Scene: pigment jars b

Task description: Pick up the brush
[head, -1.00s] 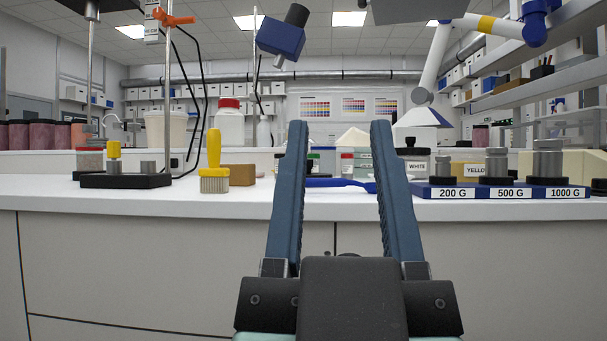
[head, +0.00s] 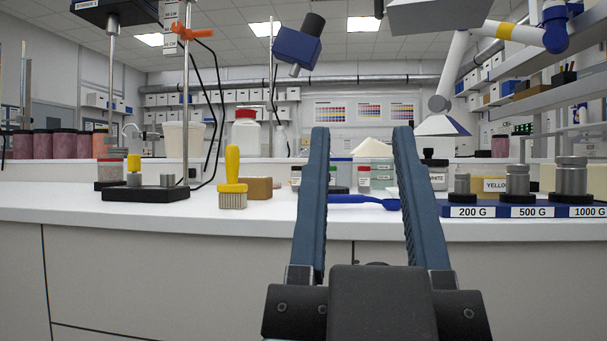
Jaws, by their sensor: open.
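The brush (head: 232,180) stands upright on the white bench near its front edge, left of centre in the head view. It has a yellow handle on top and pale bristles below, resting on the bench. My gripper (head: 361,130) is to the right of the brush, in the near foreground, with its two blue fingers wide apart. Nothing is between the fingers that I can tell is held; bench items show behind them. My gripper does not touch the brush.
A brown block (head: 259,188) sits just behind and right of the brush. A black stand base (head: 146,194) is to its left. A blue scoop (head: 362,200) lies between the fingers in the picture. A blue weight rack (head: 480,210) stands right. Bare bench (head: 90,196) lies at left.

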